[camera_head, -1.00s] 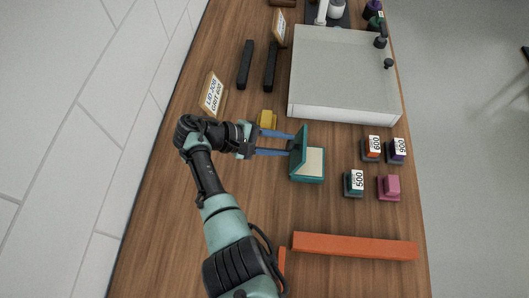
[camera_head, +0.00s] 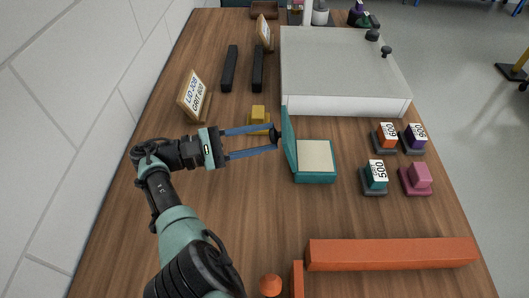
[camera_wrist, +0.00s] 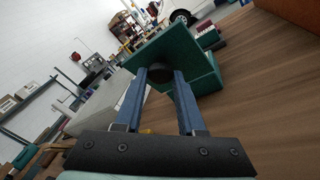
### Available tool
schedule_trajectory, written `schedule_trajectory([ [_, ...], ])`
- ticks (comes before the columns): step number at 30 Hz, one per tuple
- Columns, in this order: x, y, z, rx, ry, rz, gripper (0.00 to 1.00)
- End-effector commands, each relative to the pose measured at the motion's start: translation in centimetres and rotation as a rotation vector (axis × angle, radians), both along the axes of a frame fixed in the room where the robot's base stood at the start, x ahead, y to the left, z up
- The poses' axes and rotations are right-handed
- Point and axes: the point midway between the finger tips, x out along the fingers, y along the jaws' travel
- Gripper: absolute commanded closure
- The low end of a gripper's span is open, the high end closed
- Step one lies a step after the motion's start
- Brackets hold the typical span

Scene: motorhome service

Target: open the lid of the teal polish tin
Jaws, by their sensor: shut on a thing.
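The teal polish tin (camera_head: 315,177) stands on the wooden bench, with a cream surface showing inside. Its teal lid (camera_head: 288,140) stands up steeply at the tin's left edge, so the tin is open. A dark round knob (camera_head: 276,134) sticks out from the lid's outer face. My gripper (camera_head: 277,140) reaches in from the left with its two blue fingers at the knob. In the wrist view the fingertips (camera_wrist: 160,76) are shut on the dark knob, and the teal lid (camera_wrist: 165,48) fills the space behind it.
A yellow block (camera_head: 258,114) stands just behind the fingers. A sign (camera_head: 194,96) stands at the left. Several stamp-like blocks, including a pink one (camera_head: 416,178), stand to the right. A large grey-white box (camera_head: 345,70) is behind, and an orange bar (camera_head: 390,253) lies in front.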

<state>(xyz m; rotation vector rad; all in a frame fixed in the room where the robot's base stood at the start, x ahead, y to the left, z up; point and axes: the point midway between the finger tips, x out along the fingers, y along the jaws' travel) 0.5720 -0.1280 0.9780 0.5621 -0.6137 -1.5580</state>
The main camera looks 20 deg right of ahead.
Motion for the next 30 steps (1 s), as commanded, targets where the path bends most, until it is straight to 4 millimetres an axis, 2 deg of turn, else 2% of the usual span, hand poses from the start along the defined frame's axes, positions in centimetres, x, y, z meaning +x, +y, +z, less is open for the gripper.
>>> schedule_trajectory([
  [1, 0.1, 0.05, -0.84, -0.021, 0.008, -0.001, 1.0],
  [3, 0.13, 0.14, -0.99, -0.048, 0.017, -0.002, 1.0],
  [15, 0.3, 0.43, -1.2, -0.136, 0.049, -0.001, 1.0],
  [29, 0.33, 0.43, -1.09, -0.144, 0.054, -0.001, 1.0],
  [30, 0.34, 0.43, -1.1, -0.144, 0.054, -0.001, 0.6],
])
